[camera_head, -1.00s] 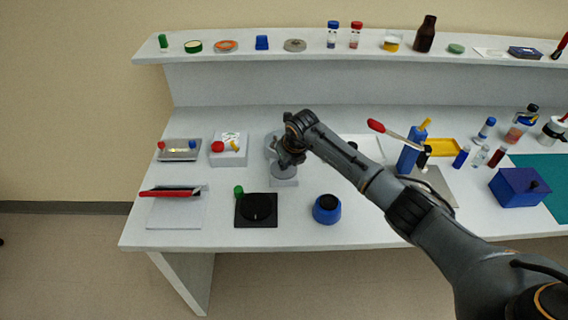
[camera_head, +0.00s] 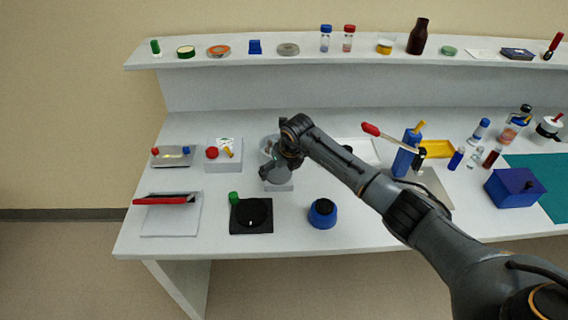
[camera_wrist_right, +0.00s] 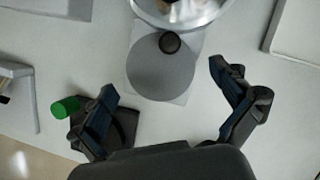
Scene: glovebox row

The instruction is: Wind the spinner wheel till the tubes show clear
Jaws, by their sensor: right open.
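In the right wrist view a grey disc (camera_wrist_right: 158,72) with a dark round knob (camera_wrist_right: 169,42) near its upper edge lies on a pale base plate. It looks like the spinner wheel. A shiny round metal bowl (camera_wrist_right: 182,10) sits beyond it, cut off by the frame edge; whether tubes are in it and clear I cannot tell. In the head view my right arm partly hides this device (camera_head: 279,185). My right gripper (camera_head: 280,166) is open and empty above it. In the wrist view its fingers (camera_wrist_right: 165,84) are spread to either side of the disc, apart from the knob. My left gripper is not in view.
A black plate with a round disc (camera_head: 251,214) and green knob stands at the front left of the device, and a blue pot (camera_head: 322,214) at its front right. A white box with a red knob (camera_head: 212,153) is to the left. A shelf (camera_head: 300,60) runs behind.

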